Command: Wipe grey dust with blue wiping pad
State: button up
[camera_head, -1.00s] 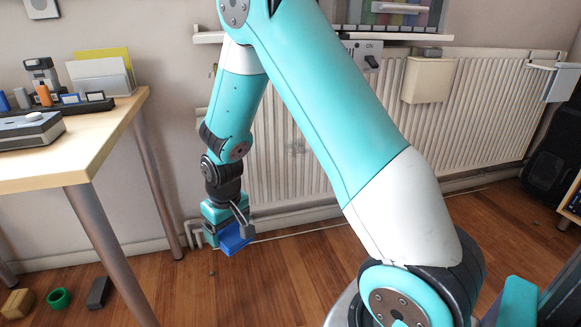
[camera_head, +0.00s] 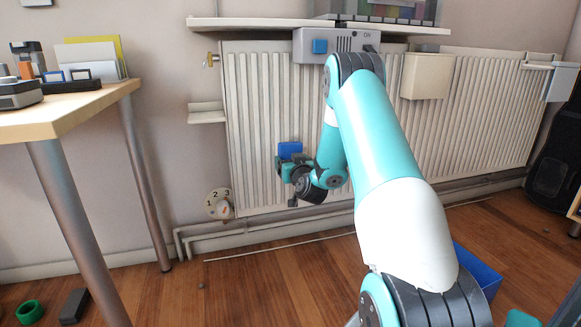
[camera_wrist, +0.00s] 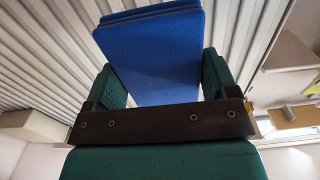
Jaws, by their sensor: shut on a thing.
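The blue wiping pad (camera_head: 290,150) is held between the fingers of my gripper (camera_head: 287,164) in front of the left part of the white ribbed radiator (camera_head: 255,110). In the wrist view the pad (camera_wrist: 155,60) fills the space between the two green fingers of my gripper (camera_wrist: 163,82), with radiator ribs behind it. I cannot tell whether the pad touches the ribs. No grey dust shows clearly now; the pad, gripper and arm cover part of the radiator.
A desk (camera_head: 60,112) stands left; a blue bin (camera_head: 478,272) is on the floor.

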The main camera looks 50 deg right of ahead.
jog(key=shift+w+d+r+p, duration=0.25)
jog(key=shift+w+p, duration=0.35)
jog(key=shift+p, duration=0.4)
jog(key=shift+w+d+r+p, duration=0.1)
jog(key=shift+w+d+p, duration=0.25)
jog(key=shift+w+p, duration=0.45)
jog(key=shift+w+d+f+p, duration=0.1)
jog(key=shift+w+d+p, duration=0.4)
jog(key=shift+p, duration=0.4)
jog(key=shift+w+d+f+p, duration=0.2)
jog(key=shift+w+d+p, duration=0.1)
jog(key=shift+w, duration=0.25)
jog(key=shift+p+x, duration=0.4)
jog(key=shift+x, duration=0.45)
jog(key=shift+s+d+b, duration=0.4)
jog(key=shift+d+b, duration=0.3)
jog(key=shift+b, duration=0.2)
jog(key=shift+s+d+b, duration=0.4)
jog(key=shift+d+b, duration=0.3)
jog(key=shift+b, duration=0.15)
